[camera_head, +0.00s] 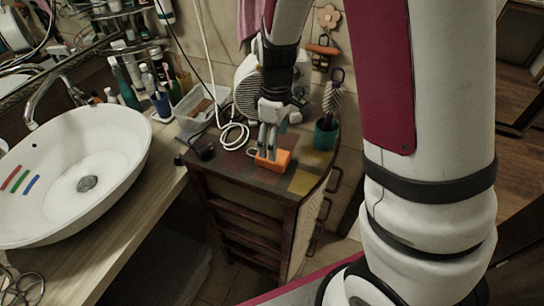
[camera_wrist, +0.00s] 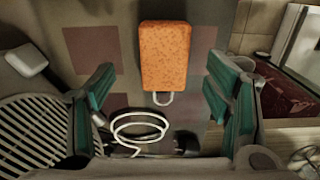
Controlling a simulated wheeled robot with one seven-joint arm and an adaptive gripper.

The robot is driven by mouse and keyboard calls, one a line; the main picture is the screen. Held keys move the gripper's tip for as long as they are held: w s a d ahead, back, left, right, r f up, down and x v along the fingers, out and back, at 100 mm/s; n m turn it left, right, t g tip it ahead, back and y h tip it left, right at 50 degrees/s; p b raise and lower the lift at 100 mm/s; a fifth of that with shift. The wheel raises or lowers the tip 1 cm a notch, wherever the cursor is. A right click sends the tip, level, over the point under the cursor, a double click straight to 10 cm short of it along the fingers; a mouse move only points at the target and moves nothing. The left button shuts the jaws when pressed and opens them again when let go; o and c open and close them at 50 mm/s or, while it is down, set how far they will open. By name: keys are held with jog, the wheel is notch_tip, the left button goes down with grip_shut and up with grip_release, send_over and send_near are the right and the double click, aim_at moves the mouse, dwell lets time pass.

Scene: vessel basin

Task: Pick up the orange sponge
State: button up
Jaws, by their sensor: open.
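The orange sponge (camera_head: 272,160) lies on top of the dark wooden cabinet (camera_head: 236,169). In the wrist view the sponge (camera_wrist: 165,56) is a rough orange block with a pale loop at its lower end. My gripper (camera_head: 268,150) points down at the sponge in the head view, its fingertips close over it. In the wrist view my gripper (camera_wrist: 163,92) has its two green-padded fingers wide apart. The sponge sits between and beyond them, with clear space on both sides. Whether a fingertip touches it cannot be told.
A green cup (camera_head: 326,134) with a striped item stands right of the sponge. A coiled white cable (camera_head: 234,134) lies behind-left, also seen in the wrist view (camera_wrist: 140,128). A clear bin (camera_head: 200,108) and white basin (camera_head: 75,165) are left. The cabinet's front top is clear.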

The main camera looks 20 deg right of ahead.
jog(key=shift+s+a+f+p, duration=0.1)
jog(key=shift+f+p, duration=0.15)
jog(key=shift+f, duration=1.25)
jog(key=shift+s+a+f+p, duration=0.1)
jog(key=shift+f+p, duration=0.1)
jog(key=shift+f, duration=1.25)
jog(key=c, duration=1.1)
jog(key=shift+w+r, duration=0.1)
jog(key=shift+r, duration=0.05)
jog(key=shift+r, duration=0.5)
jog(key=shift+s+r+b, duration=0.2)
jog(key=shift+s+r, duration=0.1)
jog(key=shift+r, duration=0.3)
jog(key=shift+s+r+b, duration=0.15)
jog(key=shift+s+r, duration=0.1)
jog(key=shift+r, duration=0.35)
jog(key=s+p, duration=0.1)
jog(key=s, duration=0.4)
jog(key=s+r+p, duration=0.1)
jog(key=s, duration=0.4)
jog(key=s+p, duration=0.1)
jog(key=s, duration=0.4)
jog(key=shift+a+r+p, duration=0.25)
jog(key=shift+a+p, duration=0.1)
